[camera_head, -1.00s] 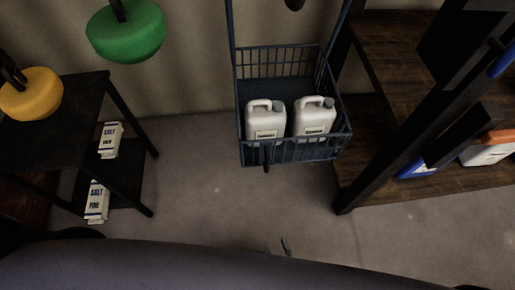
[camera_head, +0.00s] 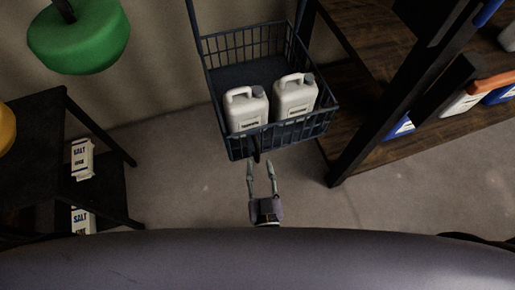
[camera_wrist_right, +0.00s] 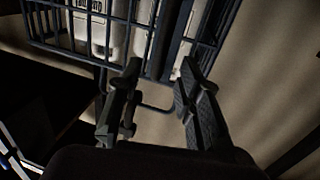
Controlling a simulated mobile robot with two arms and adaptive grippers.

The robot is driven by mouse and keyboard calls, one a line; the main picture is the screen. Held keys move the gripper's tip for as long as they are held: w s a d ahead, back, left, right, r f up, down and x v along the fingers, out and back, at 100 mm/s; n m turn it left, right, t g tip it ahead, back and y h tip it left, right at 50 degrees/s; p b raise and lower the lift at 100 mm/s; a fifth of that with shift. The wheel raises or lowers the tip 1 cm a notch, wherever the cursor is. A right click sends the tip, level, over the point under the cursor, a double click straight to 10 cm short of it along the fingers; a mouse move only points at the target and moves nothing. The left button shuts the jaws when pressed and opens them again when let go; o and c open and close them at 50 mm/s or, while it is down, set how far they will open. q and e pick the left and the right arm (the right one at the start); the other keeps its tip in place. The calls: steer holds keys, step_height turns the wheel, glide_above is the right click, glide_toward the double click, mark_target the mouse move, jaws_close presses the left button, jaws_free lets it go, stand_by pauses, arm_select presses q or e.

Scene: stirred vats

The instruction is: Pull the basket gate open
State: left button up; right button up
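The dark blue wire basket (camera_head: 228,142) hangs at the centre of the head view, with two white jugs (camera_head: 247,108) (camera_head: 295,97) inside. Its front gate is upright and looks shut. A dark handle (camera_head: 256,146) hangs down at the middle of the gate. My right gripper (camera_head: 261,163) is open just in front of the gate, its fingers pointing at the handle. In the right wrist view the open fingers (camera_wrist_right: 158,75) are near the basket's bars (camera_wrist_right: 75,55); a dark upright bar (camera_wrist_right: 160,45) shows between and beyond them. Contact cannot be told. My left gripper is not in view.
A wooden shelf (camera_head: 360,140) with a dark post (camera_head: 385,115) stands close on the right.

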mark_target(258, 154)
steer(key=w, duration=0.6)
steer(key=shift+a, duration=0.35)
steer(key=shift+s, duration=0.1)
jaws_close()
stand_by(0.4)
